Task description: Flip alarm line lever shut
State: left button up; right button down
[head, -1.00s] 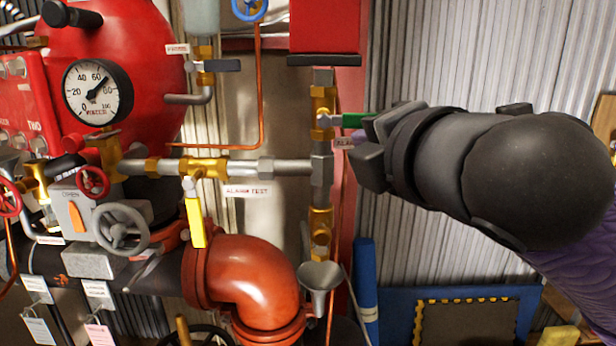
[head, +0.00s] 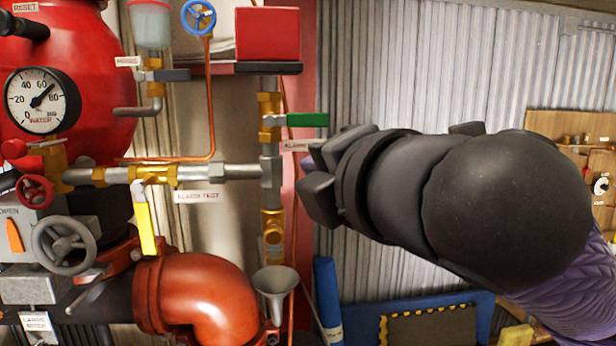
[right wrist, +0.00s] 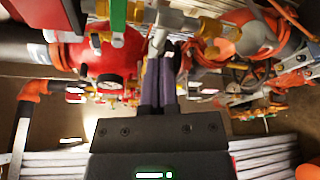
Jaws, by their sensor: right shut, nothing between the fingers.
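A green lever (head: 307,119) sticks out level to the right from a brass valve (head: 269,120) on the vertical pipe. A label (head: 297,146) starting "ALAR" hangs below it, partly hidden by my right gripper. The lever also shows at the top of the right wrist view (right wrist: 118,15). My right gripper (head: 306,164) is just below and right of the lever, apart from it as far as I can see. Its purple fingers are mostly hidden in the head view; in the right wrist view they (right wrist: 160,78) are closed together and empty. My left gripper is out of view.
A yellow lever (head: 145,228) hangs down at the "ALARM TEST" label (head: 198,197). A funnel (head: 275,286) stands below the vertical pipe. A red box (head: 267,34) sits on a shelf above the green lever. Corrugated wall lies behind my right arm.

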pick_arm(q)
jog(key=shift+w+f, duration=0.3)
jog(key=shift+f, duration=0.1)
pick_arm(e)
jog(key=s, duration=0.1)
jog(key=s+r, duration=0.1)
jog(key=s, duration=0.2)
jog(key=shift+s+r, duration=0.15)
jog(key=shift+r, duration=0.1)
jog(key=shift+d, duration=0.1)
